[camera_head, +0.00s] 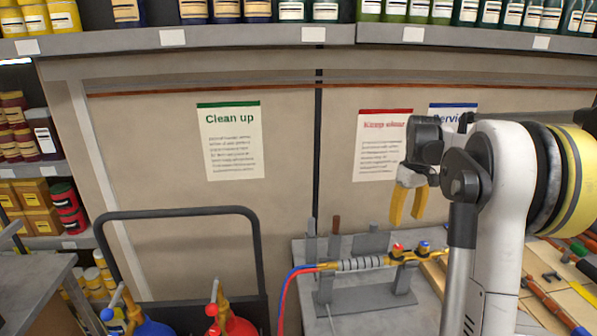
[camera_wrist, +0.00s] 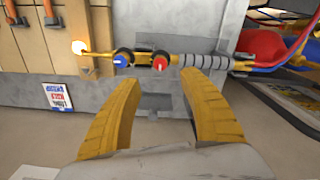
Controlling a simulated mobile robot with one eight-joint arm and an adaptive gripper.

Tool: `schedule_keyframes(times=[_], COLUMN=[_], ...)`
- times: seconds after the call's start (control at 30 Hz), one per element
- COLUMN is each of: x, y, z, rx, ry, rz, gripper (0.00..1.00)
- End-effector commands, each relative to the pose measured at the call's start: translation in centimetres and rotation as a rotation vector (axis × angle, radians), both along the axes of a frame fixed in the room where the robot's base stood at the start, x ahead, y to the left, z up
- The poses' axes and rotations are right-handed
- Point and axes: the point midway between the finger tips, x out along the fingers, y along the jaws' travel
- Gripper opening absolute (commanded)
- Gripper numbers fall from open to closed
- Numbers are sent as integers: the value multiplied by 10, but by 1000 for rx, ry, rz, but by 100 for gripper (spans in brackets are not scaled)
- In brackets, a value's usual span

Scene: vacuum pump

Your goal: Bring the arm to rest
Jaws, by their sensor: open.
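My gripper (camera_head: 407,205) has yellow fingers and hangs at the right of the head view, above the grey bench. Its fingers are apart, and nothing shows between them. In the wrist view, my gripper (camera_wrist: 160,110) is spread wide, with the brass manifold (camera_wrist: 140,61) and its blue and red knobs beyond the fingertips. In the head view the manifold (camera_head: 405,256) rests on a grey stand, joined to a ribbed grey section and red and blue hoses. The gripper is apart from it, higher up.
A grey bench (camera_head: 366,318) carries the stand. Tools lie at the right. A black-framed cart (camera_head: 180,212) holds a red bottle (camera_head: 232,325) and a blue bottle (camera_head: 150,327). Shelves of bottles and cans line the back and left. Posters hang on the wall panel.

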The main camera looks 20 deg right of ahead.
Motion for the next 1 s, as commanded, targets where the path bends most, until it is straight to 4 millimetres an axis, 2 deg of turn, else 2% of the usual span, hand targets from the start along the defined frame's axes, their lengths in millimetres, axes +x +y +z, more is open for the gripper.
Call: schedule_keyframes(times=[0.13,0.23,0.37,0.5,0.57,0.67,0.8,0.9,1.0], x=[-1,-3,-16,-43,-57,-85,-128,-155,-177], y=[7,33,91,160,188,230,281,308,327], z=[1,3,6,1,-5,-21,-55,-83,-108], rx=[-5,-20,-53,-79,-84,-84,-68,-46,-23], ry=[-7,-35,-107,-208,-254,-330,-438,-507,-562], rz=[1,4,3,-1,-2,-6,-10,-14,-18], gripper=[50,50,50,50,50,50,50,50,50])
